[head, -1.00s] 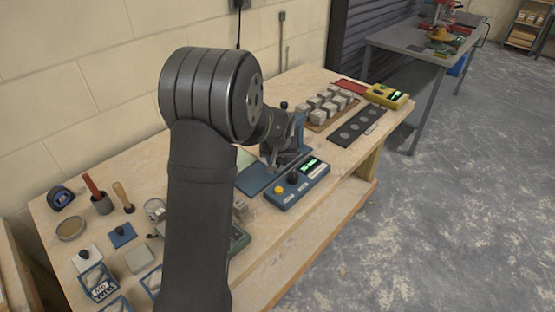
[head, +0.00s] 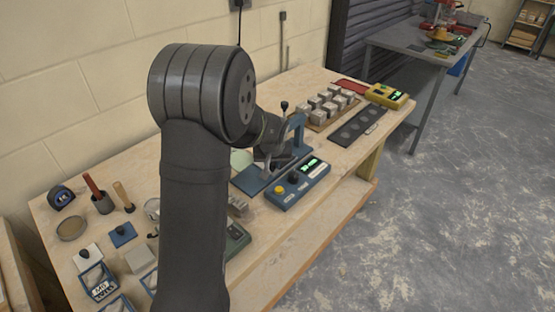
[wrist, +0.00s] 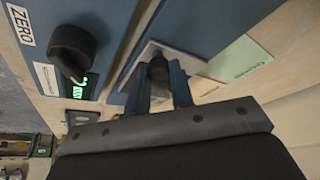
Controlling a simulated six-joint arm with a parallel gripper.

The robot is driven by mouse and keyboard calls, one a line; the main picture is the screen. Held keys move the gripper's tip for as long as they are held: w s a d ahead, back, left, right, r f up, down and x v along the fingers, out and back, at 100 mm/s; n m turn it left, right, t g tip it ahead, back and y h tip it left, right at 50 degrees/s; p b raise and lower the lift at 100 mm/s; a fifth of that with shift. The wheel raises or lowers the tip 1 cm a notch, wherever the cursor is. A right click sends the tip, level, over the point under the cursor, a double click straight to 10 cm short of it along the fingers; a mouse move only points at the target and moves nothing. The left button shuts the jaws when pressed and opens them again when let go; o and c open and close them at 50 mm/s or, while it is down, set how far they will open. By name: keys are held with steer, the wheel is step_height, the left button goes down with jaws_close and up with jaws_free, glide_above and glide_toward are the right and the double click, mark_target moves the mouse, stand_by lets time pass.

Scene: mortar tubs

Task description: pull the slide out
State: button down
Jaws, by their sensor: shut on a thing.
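A blue fixture (head: 247,184) with a flat base plate and an upright blue frame (head: 298,128) stands mid-bench. My gripper (head: 267,172) is low over its left part, and the arm hides some of it. In the wrist view my gripper's two blue fingers (wrist: 160,88) are shut on a dark knob (wrist: 158,67), which stands on a pale grey slide (wrist: 150,50) lying along the blue base. The far end of the slide is out of clear view.
A blue control box (head: 298,185) with a lit display, a yellow knob and a black knob stands just in front. Grey blocks (head: 325,103), a dark strip with round recesses (head: 357,127) and a yellow meter (head: 387,96) are at right. Small tools crowd the left.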

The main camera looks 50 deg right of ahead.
steer(key=a, duration=1)
steer(key=c, duration=1.3)
jaws_free()
steer(key=shift+a, duration=0.1)
steer(key=shift+r, duration=0.1)
steer(key=shift+s+r, duration=0.1)
steer(key=shift+r, duration=0.15)
steer(key=v, duration=1.6)
steer(key=shift+r, duration=0.3)
steer(key=shift+f, duration=0.1)
